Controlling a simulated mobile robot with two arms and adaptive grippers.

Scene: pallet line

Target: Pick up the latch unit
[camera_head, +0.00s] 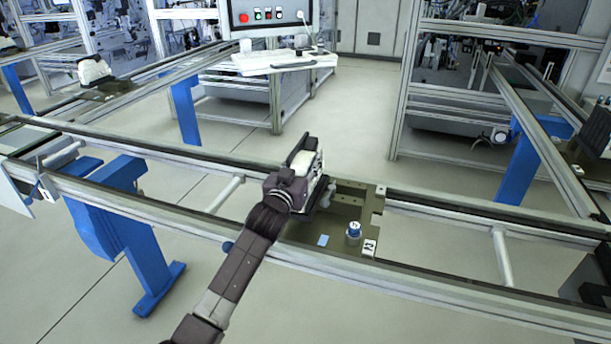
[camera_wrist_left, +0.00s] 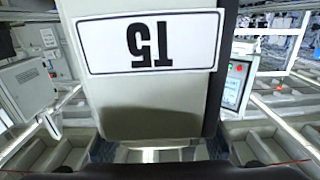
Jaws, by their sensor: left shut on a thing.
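The latch unit is a pale grey block with a white label reading T5, upside down, and it fills the middle of the left wrist view (camera_wrist_left: 150,112). In the head view only a small pale part of the latch unit (camera_head: 317,176) shows past my left gripper (camera_head: 303,165). The gripper is shut on it, with dark fingers along its lower sides in the wrist view. It is at the left part of the olive-brown pallet (camera_head: 354,196); whether it touches the pallet is hard to tell. My right gripper is not in view.
Another pale unit (camera_head: 95,70) sits on the far-left line. A control panel (camera_head: 268,14) stands behind.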

